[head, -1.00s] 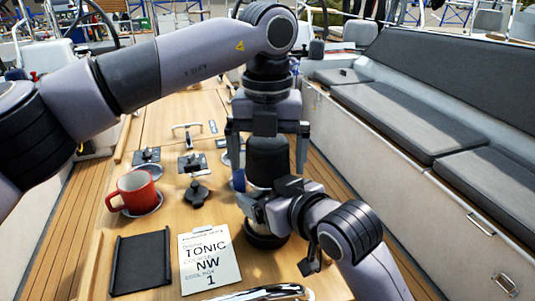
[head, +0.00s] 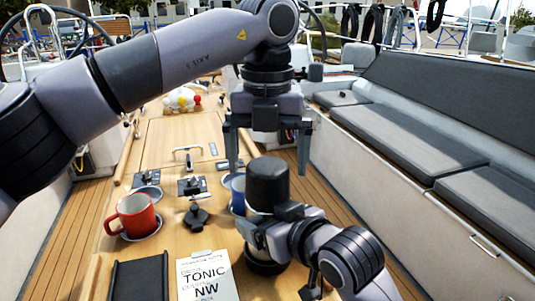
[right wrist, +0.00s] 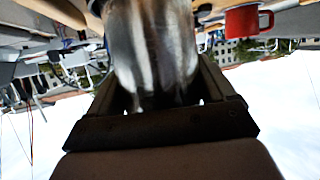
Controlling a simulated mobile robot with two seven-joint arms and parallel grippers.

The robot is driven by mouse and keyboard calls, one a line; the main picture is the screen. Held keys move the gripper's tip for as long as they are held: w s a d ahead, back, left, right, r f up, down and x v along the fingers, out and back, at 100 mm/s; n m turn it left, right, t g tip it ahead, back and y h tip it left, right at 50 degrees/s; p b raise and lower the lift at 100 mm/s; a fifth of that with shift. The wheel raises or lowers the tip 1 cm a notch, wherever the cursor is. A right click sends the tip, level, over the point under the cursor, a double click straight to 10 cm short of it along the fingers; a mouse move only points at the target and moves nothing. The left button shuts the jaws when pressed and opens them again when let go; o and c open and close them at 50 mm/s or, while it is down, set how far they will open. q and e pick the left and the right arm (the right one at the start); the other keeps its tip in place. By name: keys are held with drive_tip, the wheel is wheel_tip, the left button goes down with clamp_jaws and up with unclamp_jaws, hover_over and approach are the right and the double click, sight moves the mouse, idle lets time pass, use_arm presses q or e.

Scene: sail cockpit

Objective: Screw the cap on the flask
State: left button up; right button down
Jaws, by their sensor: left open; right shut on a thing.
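The flask (head: 263,249) stands upright on the table, its body mostly hidden by my right gripper. The black cap (head: 268,182) sits on top of it; whether it is threaded tight cannot be told. My left gripper (head: 269,166) is open and points down, its two fingers apart on either side above the cap, the tips around the height of its top. My right gripper (head: 266,225) is shut around the flask's body from the right. In the right wrist view the shiny metal flask (right wrist: 155,45) fills the space between the fingers.
A red mug (head: 133,215) stands on a saucer at the left, and a blue mug (head: 237,192) close behind the flask. A black tray (head: 140,278) and a note card (head: 208,277) lie at the front. A bench (head: 420,140) runs along the right.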

use_arm(q)
wheel_tip(320, 180, up, 12)
idle(0.9)
use_arm(e)
unclamp_jaws()
use_arm(q)
drive_tip(key=shift+f, duration=0.2)
use_arm(e)
drive_tip(key=v, duration=0.7)
